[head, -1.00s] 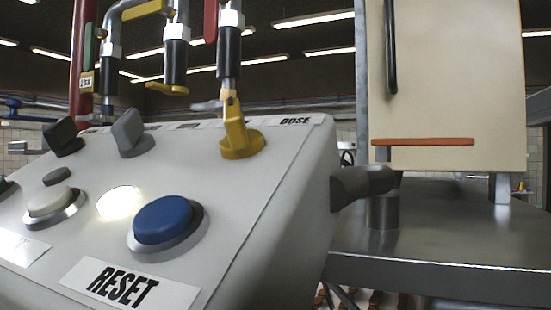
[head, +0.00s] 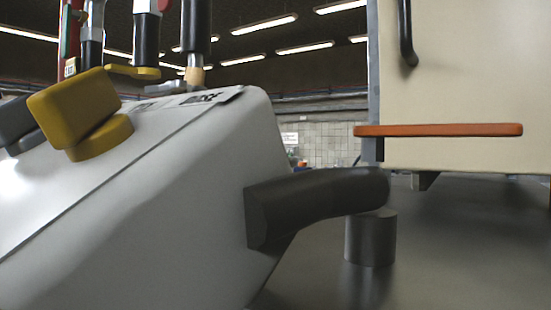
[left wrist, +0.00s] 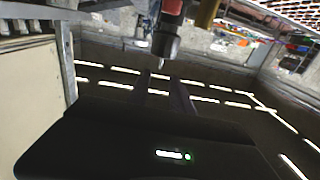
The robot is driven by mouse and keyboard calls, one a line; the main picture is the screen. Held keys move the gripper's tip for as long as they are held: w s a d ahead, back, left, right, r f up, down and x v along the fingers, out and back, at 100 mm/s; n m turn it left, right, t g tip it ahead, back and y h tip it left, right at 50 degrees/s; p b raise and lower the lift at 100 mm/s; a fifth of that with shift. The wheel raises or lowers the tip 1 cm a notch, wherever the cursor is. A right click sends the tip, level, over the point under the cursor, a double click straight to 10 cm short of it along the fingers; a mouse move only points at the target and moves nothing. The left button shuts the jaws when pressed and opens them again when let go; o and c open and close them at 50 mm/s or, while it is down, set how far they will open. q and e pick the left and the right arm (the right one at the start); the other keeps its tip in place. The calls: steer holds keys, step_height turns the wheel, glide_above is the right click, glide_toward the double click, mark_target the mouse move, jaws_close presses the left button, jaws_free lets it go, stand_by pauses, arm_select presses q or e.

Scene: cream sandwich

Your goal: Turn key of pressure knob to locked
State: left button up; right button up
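A yellow turn knob (head: 78,105) sits on the sloped top of a white control box (head: 150,190) at the left of the head view. Its broad flat handle face shows. Part of a grey knob (head: 14,120) shows beside it at the left edge. A label near the knobs is seen too edge-on to read, so I cannot tell which is the pressure knob. No gripper shows in the head view. In the left wrist view my left gripper (left wrist: 162,90) has its two dark fingers apart, with nothing seen between them. My right gripper is in neither view.
A dark curved handle-like part (head: 315,205) juts from the box's right side above the metal table (head: 470,240). A cream cabinet door (head: 465,70) with an orange bar (head: 440,130) stands at the right. Pipes (head: 195,25) hang behind the box.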

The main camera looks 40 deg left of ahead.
arm_select(q)
steer(key=shift+s, duration=0.1)
steer(key=w+p, duration=0.2)
steer(key=w, duration=0.1)
steer(key=w+a+p, duration=0.1)
steer(key=w+p, duration=0.1)
steer(key=w, duration=0.2)
steer(key=shift+a+r, duration=0.2)
steer(key=shift+w+f, duration=0.1)
steer(key=shift+w, duration=0.3)
steer(key=shift+c, duration=0.5)
jaws_close()
